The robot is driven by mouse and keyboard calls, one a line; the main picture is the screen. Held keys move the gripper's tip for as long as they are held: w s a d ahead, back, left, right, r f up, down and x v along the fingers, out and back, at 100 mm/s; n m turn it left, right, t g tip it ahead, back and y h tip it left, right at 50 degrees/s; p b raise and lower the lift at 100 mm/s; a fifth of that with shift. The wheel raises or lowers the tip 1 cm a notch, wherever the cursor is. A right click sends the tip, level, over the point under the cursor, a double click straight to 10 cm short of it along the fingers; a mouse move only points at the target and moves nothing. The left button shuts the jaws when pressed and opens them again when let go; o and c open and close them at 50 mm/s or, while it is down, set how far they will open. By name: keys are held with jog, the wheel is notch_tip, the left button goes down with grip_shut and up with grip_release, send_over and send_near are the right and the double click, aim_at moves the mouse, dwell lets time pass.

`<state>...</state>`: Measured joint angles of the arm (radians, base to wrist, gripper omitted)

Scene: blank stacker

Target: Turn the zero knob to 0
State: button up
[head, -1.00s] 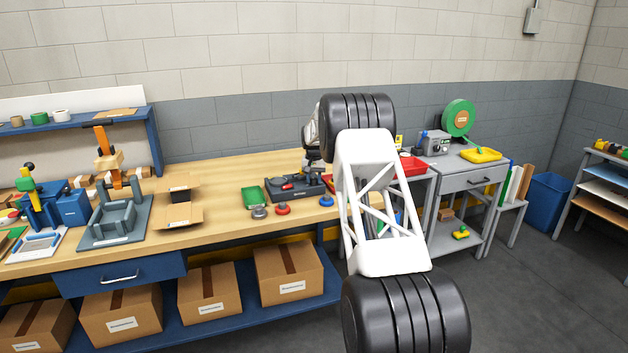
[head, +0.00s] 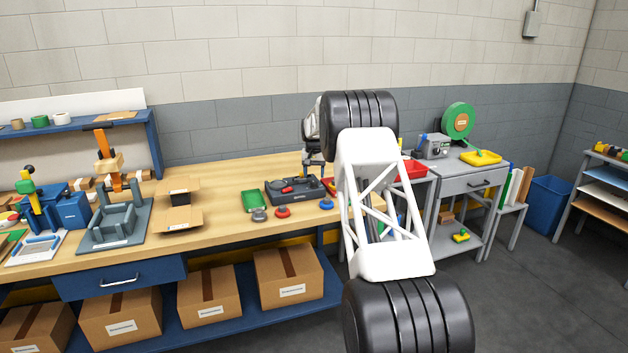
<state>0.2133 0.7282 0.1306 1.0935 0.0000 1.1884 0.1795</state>
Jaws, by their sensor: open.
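No knob marked as the zero knob can be made out at this size. A grey boxy device (head: 435,146) stands on the grey cart at the right; its front is too small to read. A dark fixture (head: 292,190) with a red part on it lies on the wooden bench. Grey (head: 259,215), red (head: 282,212) and blue (head: 326,204) round knob-like pieces sit in front of it. My gripper (head: 313,172) is small in view, pointing down above the bench, just behind the fixture's right end. It is open, and my arm partly covers the space to its right.
A green tray (head: 251,198) lies left of the fixture. A red bin (head: 413,168) and a yellow tray (head: 481,158) are at the right, with a green reel (head: 457,121) behind. An open carton (head: 181,218) stands on the bench. The bench between carton and green tray is clear.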

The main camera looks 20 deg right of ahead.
aim_at(314, 183)
jog(key=shift+r, duration=1.8)
jog(key=shift+s+a+r, duration=0.2)
jog(key=shift+s+r, duration=0.05)
jog(key=shift+r, duration=0.1)
jog(key=s+a+r+n, duration=0.1)
jog(key=s+a+r, duration=0.5)
jog(key=s, duration=0.6)
jog(key=s+a+r+t, duration=0.1)
jog(key=s+a+r, duration=0.3)
jog(key=s+r, duration=0.5)
jog(key=s+a+r+n, duration=0.1)
jog(key=s+a+r, duration=0.4)
jog(key=s, duration=0.9)
jog(key=s+a+f+n+t, duration=0.1)
jog(key=s+a, duration=0.2)
jog(key=s, duration=0.9)
jog(key=s+a, duration=0.2)
jog(key=s, duration=0.9)
jog(key=s+a+f, duration=0.1)
jog(key=s+f, duration=0.2)
jog(key=s, duration=0.3)
jog(key=s+f+n, duration=0.1)
jog(key=s+f, duration=0.2)
jog(key=s, duration=0.4)
jog(key=s+a+f, duration=0.1)
jog(key=s+f, duration=0.2)
jog(key=s, duration=0.4)
jog(key=shift+s+a+t, duration=0.25)
jog(key=shift+a+t, duration=0.05)
jog(key=shift+a, duration=0.05)
